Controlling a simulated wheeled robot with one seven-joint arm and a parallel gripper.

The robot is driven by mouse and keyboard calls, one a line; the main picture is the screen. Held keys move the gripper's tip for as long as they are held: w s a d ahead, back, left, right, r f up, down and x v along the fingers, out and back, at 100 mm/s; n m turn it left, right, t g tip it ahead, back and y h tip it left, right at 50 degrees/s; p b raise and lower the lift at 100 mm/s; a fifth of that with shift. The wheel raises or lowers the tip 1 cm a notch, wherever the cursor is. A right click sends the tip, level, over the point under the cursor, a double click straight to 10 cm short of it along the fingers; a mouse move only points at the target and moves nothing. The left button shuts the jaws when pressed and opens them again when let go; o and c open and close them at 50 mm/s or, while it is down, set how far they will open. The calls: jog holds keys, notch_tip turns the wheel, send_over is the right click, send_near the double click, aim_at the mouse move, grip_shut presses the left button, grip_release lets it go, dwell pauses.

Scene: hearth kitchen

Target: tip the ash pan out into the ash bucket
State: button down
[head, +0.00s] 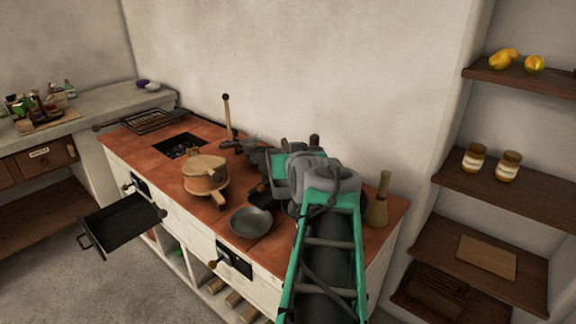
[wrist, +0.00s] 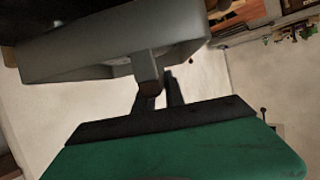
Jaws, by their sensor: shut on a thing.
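The ash pan, a grey metal box (wrist: 110,55), fills the upper left of the wrist view. My gripper (wrist: 160,90) is shut on the short handle at the pan's edge. The wrist picture is turned over, with the worktop at its top and bare wall below. The pan's inside and any ash are hidden. In the head view my arm covers my fingers and most of that spot; small dark shapes show left of the arm, and I cannot tell which belong to the pan. I cannot make out the ash bucket in either view.
The red-tiled hearth top (head: 150,145) carries a wooden lidded pot (head: 204,175), a dark frying pan (head: 251,222) and a brush (head: 378,202). A black panel with a handle (head: 120,222) juts from the front left. Shelves (head: 500,190) stand at right. Floor at lower left is clear.

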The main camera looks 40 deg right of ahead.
jog(key=s+r+m+t, duration=0.1)
jog(key=s+d+r+m+t+b, duration=0.1)
jog(key=r+m+t, duration=0.1)
jog(key=shift+s+r+m+t+h, duration=0.1)
jog(key=shift+s+m+t+h, duration=0.2)
jog(key=shift+s, duration=0.1)
jog(key=shift+s+d+m+t+b, duration=0.15)
jog(key=shift+s+m+t+b, duration=0.15)
jog(key=shift+b, duration=0.45)
jog(key=s+r+m+h+b, duration=0.1)
jog(key=m+b, duration=0.1)
jog(key=s+d+r+m+t+h+b, duration=0.1)
jog(key=s+m, duration=0.1)
jog(key=s+m+t+h+b, duration=0.1)
jog(key=s+b, duration=0.1)
jog(key=shift+d+r+m+h+b, duration=0.3)
jog(key=shift+r+m+b, duration=0.05)
jog(key=shift+r+m, duration=0.05)
jog(key=shift+w, duration=0.1)
